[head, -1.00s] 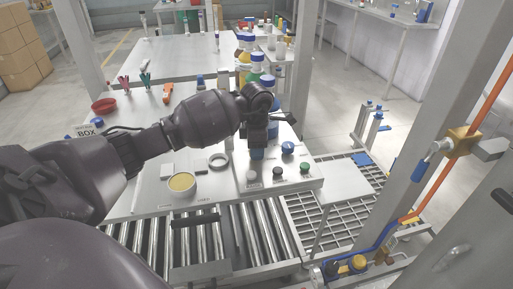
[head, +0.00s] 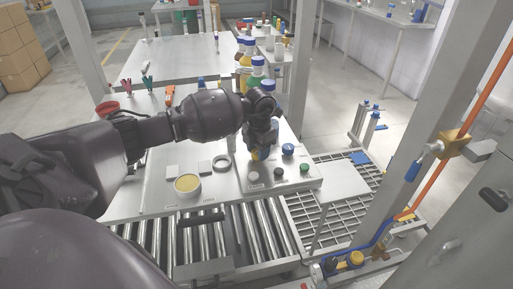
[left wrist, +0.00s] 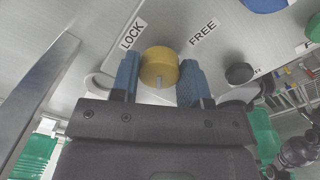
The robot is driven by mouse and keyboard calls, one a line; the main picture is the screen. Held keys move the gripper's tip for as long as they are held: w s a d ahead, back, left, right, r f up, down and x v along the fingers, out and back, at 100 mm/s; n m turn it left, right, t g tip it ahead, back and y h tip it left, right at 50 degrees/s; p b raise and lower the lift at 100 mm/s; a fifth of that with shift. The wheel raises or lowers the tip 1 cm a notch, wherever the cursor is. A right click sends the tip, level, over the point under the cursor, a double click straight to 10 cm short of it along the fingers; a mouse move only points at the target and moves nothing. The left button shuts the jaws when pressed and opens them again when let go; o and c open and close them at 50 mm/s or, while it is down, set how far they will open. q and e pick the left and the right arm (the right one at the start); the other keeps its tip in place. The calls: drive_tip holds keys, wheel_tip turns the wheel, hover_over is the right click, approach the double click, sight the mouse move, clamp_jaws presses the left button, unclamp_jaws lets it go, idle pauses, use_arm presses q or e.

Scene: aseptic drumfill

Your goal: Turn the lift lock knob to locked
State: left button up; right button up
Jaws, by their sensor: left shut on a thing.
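The lift lock knob is a round yellow knob (left wrist: 158,66) on the grey panel, seen in the left wrist view. A LOCK label (left wrist: 132,34) is to its upper left and a FREE label (left wrist: 203,32) to its upper right. A pale grey mark shows low on its face; which label it points to I cannot tell. My left gripper (left wrist: 160,80) has its blue fingers on either side of the knob, shut on it. In the head view, my left gripper (head: 262,150) reaches down to the panel and mostly hides the knob. My right gripper is not in view.
A blue knob (head: 288,149), a black knob (head: 279,172) and a green knob (head: 304,168) stand close by on the panel. Bottles with blue caps (head: 269,88) stand just behind my gripper.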

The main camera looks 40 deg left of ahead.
use_arm(q)
drive_tip(key=n+p, duration=0.1)
drive_tip(key=n, duration=0.3)
drive_tip(key=n+p, duration=0.1)
drive_tip(key=shift+r+n+p, duration=0.25)
drive_tip(key=shift+n+p, duration=0.1)
drive_tip(key=shift+n, duration=0.05)
drive_tip(key=shift+a+n+p, duration=0.1)
drive_tip(key=shift+n+p, duration=0.6)
drive_tip(key=shift+n, duration=0.5)
drive_tip(key=shift+f+n+p, duration=0.1)
drive_tip(key=shift+n+p, duration=0.35)
drive_tip(key=shift+n, duration=0.35)
drive_tip(key=shift+f+n, duration=0.1)
drive_tip(key=shift+n, duration=0.5)
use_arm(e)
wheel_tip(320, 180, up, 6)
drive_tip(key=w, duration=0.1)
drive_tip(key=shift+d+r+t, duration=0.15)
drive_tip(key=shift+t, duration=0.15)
use_arm(q)
drive_tip(key=o, duration=0.9)
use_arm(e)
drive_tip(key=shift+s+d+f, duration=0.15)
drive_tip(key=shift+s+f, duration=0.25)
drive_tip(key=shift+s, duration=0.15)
